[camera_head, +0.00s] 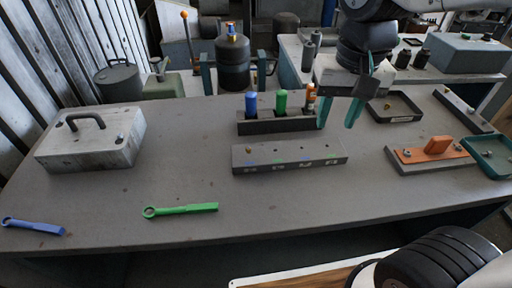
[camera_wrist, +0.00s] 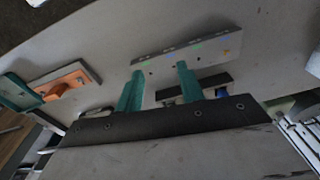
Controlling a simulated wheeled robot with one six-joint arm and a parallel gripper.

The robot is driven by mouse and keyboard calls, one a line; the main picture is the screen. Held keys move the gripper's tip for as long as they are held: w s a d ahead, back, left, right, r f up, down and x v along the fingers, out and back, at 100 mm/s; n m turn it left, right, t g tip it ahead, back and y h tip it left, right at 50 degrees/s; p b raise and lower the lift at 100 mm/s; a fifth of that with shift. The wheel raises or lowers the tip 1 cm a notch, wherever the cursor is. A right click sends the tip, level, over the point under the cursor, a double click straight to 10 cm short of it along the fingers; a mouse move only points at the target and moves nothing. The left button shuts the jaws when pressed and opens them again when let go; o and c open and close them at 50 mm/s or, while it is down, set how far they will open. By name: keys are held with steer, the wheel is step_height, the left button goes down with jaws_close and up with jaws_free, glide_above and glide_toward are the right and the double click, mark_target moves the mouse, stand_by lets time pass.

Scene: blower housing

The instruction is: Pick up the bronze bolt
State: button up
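A small bronze bolt (camera_head: 248,150) stands at the left end of the long grey block (camera_head: 290,167) in the middle of the bench. In the wrist view the bronze bolt (camera_wrist: 226,53) shows as a small golden spot near the block's right end. My gripper (camera_head: 336,127) hangs above the bench by the right end of the dark rack, right of the bolt and apart from it. Its two teal fingers are spread with nothing between them. In the wrist view my gripper (camera_wrist: 158,69) points towards the block, with the bolt to the right of both fingers.
The dark rack (camera_head: 262,128) holds blue, green and orange-brown upright pieces behind the block. A metal case (camera_head: 88,150) stands left; green (camera_head: 185,209) and blue (camera_head: 35,226) wrenches lie in front. An orange part (camera_head: 437,145) and trays are at right. The front middle is clear.

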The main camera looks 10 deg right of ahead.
steer(key=w+a+f+m, duration=0.1)
steer(key=w+a+f, duration=0.2)
steer(key=w+a, duration=0.35)
steer(key=m, duration=0.1)
glide_toward(248, 149)
steer(key=shift+g, duration=0.4)
steer(key=shift+w+a+f, duration=0.1)
steer(key=shift+w+f, duration=0.05)
steer(key=shift+f, duration=1.75)
steer(key=shift+w+f, duration=0.2)
steer(key=shift+f, duration=1.75)
steer(key=shift+f, duration=0.25)
steer(key=c, duration=0.8)
